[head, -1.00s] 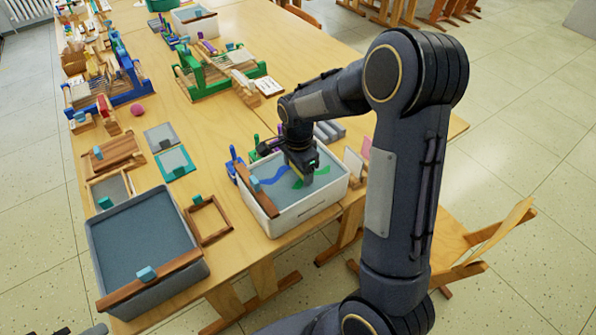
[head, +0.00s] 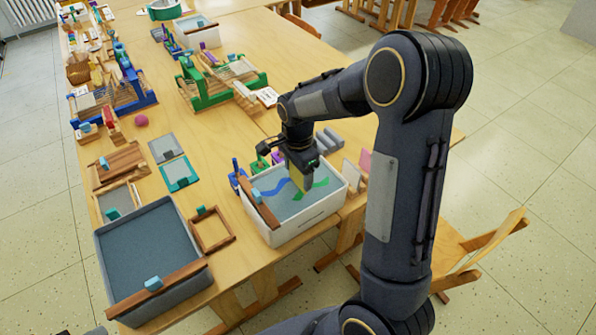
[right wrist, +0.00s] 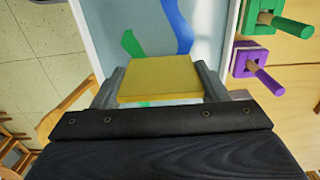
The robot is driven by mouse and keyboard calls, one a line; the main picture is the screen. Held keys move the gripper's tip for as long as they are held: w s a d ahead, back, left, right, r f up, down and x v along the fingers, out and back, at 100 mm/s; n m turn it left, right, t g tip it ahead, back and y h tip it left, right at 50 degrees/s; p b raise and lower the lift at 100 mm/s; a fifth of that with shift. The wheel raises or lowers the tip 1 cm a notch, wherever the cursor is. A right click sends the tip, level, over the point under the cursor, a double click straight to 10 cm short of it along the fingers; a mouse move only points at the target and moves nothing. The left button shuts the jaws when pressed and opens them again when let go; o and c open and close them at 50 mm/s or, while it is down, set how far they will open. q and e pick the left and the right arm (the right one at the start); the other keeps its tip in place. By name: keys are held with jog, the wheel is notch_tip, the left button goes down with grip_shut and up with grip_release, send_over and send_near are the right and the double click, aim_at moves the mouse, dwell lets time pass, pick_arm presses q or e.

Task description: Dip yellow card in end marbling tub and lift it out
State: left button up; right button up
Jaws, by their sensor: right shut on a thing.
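My right gripper (head: 301,163) is shut on the yellow card (head: 300,183) and holds it over the white marbling tub (head: 312,219) at the table's end. The card hangs down from the fingers. In the right wrist view the yellow card (right wrist: 160,78) sits between the two grey fingers, above the tub's pale blue liquid with blue and green swirls. I cannot tell whether its lower edge touches the liquid. My left gripper is not clearly in view.
A wooden bar (head: 259,203) lies across the tub's left side. A larger grey tub (head: 155,298) stands at left, with a wooden frame (head: 210,229) between them. Stamps with green and purple handles (right wrist: 268,73) stand close beside the white tub. A chair (head: 480,245) is at right.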

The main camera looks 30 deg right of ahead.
jog(key=shift+r+p, duration=1.4)
jog(key=shift+r, duration=0.55)
jog(key=shift+r+p, duration=2.25)
jog(key=shift+r, duration=0.55)
